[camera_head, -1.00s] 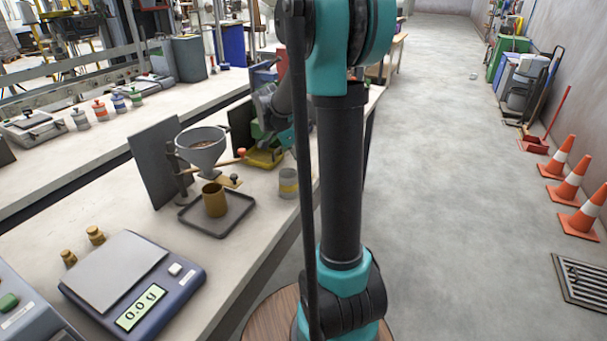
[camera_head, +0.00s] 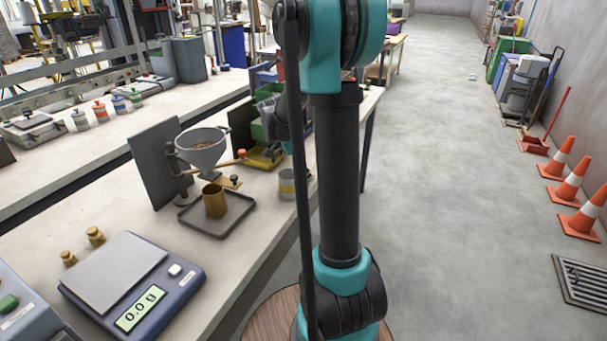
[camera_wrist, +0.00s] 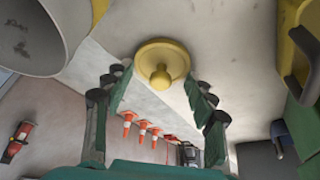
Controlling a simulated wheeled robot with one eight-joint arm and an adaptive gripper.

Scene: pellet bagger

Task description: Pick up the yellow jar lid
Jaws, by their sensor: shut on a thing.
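The yellow jar lid (camera_wrist: 162,57), a round disc with a knob, shows in the wrist view between the fingertips of my gripper (camera_wrist: 160,82). The fingers stand apart at either side of the lid, and my gripper is shut on it. The knob faces the camera. Whether the lid is clear of the bench top, I cannot tell. In the head view my arm hides the lid and most of the gripper.
A grey jar with a yellow band (camera_head: 287,185) stands near the bench edge. A hopper (camera_head: 202,148) and a tray (camera_head: 238,220) with a brass cup (camera_head: 214,200) stand left of it. A yellow bin (camera_head: 262,158) lies behind. Orange cones (camera_head: 567,184) stand on the floor.

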